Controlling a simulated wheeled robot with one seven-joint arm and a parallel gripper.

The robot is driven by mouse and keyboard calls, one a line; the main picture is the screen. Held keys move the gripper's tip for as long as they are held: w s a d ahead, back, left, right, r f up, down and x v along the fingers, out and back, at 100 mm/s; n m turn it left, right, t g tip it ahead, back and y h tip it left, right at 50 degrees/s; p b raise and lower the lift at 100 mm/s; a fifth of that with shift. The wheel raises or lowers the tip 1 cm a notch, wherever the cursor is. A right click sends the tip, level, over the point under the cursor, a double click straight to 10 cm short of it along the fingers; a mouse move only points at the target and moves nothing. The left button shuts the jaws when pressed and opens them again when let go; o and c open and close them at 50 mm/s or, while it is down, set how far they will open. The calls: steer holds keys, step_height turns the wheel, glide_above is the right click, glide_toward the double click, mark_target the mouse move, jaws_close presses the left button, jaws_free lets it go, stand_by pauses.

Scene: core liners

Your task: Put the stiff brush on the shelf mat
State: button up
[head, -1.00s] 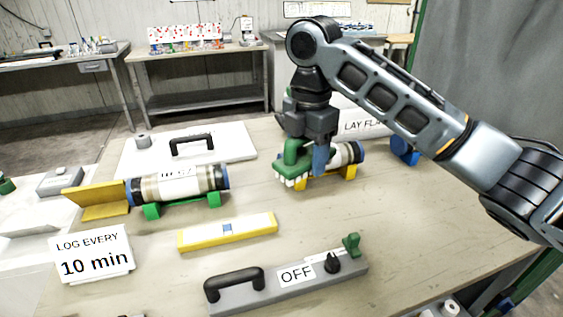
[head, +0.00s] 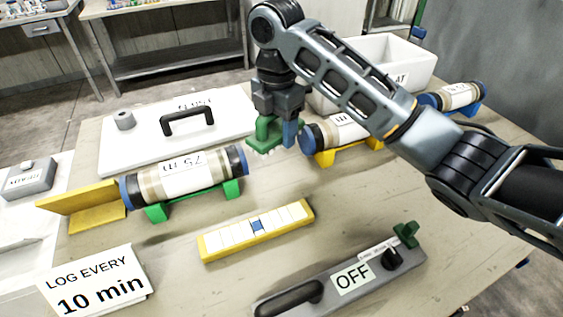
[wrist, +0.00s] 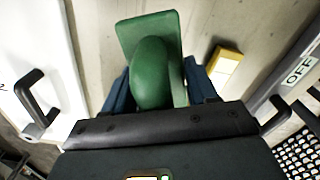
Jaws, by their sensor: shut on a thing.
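The stiff brush (head: 264,134) is green with pale bristles on its underside. My gripper (head: 277,128) is shut on it and holds it over the table, between the white lid and the core liner on the yellow cradle. In the wrist view the green brush (wrist: 152,70) fills the space between my blue fingertips, its flat block pointing away from me. The bristles are hidden there. I cannot make out a shelf mat in these frames.
A white lid (head: 140,145) with a black handle lies at the back left. Core liners rest on a green cradle (head: 195,200) and a yellow cradle (head: 350,152). A yellow-framed strip (head: 256,230) and a grey OFF box (head: 340,285) lie in front. A white bin (head: 385,60) stands behind.

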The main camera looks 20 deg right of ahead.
mark_target(279, 173)
step_height(279, 173, down, 10)
steer(key=shift+r+p, duration=0.1)
steer(key=shift+p, duration=0.3)
steer(key=o, duration=1.1)
